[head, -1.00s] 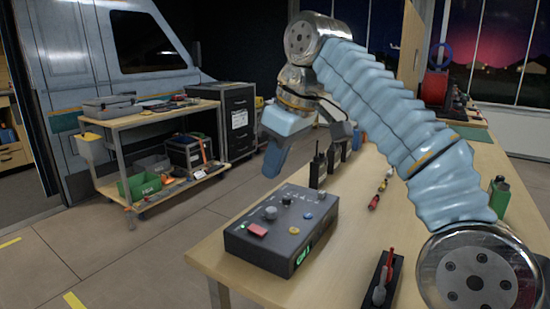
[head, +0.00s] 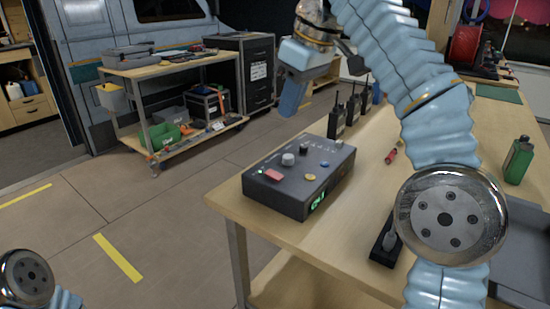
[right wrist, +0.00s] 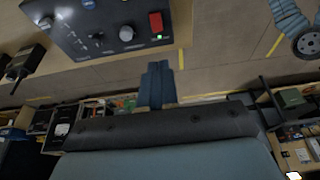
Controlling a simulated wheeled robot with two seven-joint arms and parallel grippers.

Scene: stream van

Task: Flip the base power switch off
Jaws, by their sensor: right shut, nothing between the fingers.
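The base power box (head: 298,185) is a dark grey unit with knobs, a yellow button and a blue button, and a lit green display on its side. It sits at the left end of the wooden table. Its red switch (head: 274,175) is at the near left corner of the top, with a small green light beside it. The red switch also shows in the right wrist view (right wrist: 155,22). My right gripper (head: 292,98) is shut and empty, above and behind the box, apart from it. My left gripper is not in view; only part of my left arm shows at lower left.
Several black radios (head: 345,112) stand behind the box on the table (head: 350,220). A green bottle (head: 518,160) stands at right. A black strip (head: 384,243) lies near the front. A wheeled cart (head: 150,68) stands at back left, with open floor between.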

